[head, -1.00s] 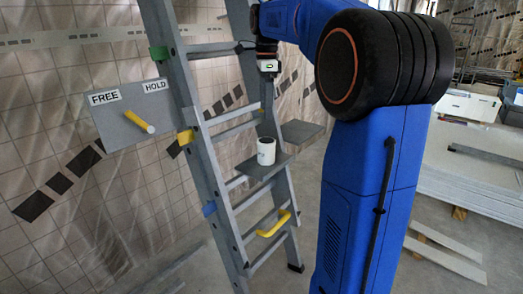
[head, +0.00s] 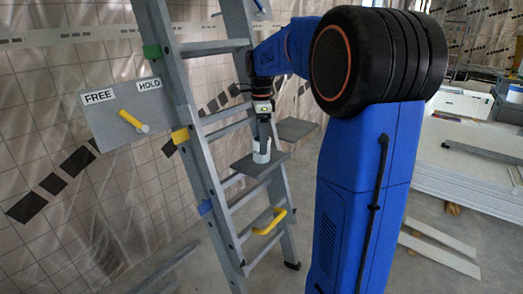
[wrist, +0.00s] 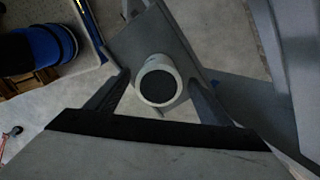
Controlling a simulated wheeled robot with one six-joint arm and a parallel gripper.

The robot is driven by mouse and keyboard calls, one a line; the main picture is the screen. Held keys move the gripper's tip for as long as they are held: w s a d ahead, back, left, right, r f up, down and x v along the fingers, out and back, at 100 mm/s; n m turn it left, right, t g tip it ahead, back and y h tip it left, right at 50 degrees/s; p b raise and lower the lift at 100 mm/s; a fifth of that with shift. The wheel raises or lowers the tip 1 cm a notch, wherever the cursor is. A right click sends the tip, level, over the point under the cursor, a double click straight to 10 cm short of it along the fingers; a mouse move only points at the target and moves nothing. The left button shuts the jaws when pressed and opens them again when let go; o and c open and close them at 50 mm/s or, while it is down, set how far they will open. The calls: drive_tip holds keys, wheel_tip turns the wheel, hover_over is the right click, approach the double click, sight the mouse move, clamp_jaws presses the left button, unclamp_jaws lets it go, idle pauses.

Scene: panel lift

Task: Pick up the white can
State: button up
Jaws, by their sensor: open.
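The white can (head: 261,152) stands upright on a small grey shelf (head: 243,167) on the ladder. In the wrist view the can (wrist: 168,64) shows from above with a dark round top, and the shelf (wrist: 140,40) lies beneath it. My gripper (head: 262,135) is right over the can in the head view, pointing down. In the wrist view my gripper (wrist: 158,80) is open, with one finger on each side of the can and visible gaps. Whether a finger touches the can in the head view is too small to tell.
The grey ladder (head: 207,175) surrounds the shelf, with a yellow handle (head: 269,222) lower down. A second grey plate (head: 297,129) sits to the right. A panel marked FREE and HOLD (head: 115,112) with a yellow lever (head: 133,121) is on the left.

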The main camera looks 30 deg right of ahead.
sight(258, 158)
drive_tip(key=shift+s+f, duration=0.1)
drive_tip(key=shift+f, duration=1.9)
drive_tip(key=c, duration=1.3)
drive_tip(key=shift+r, duration=0.15)
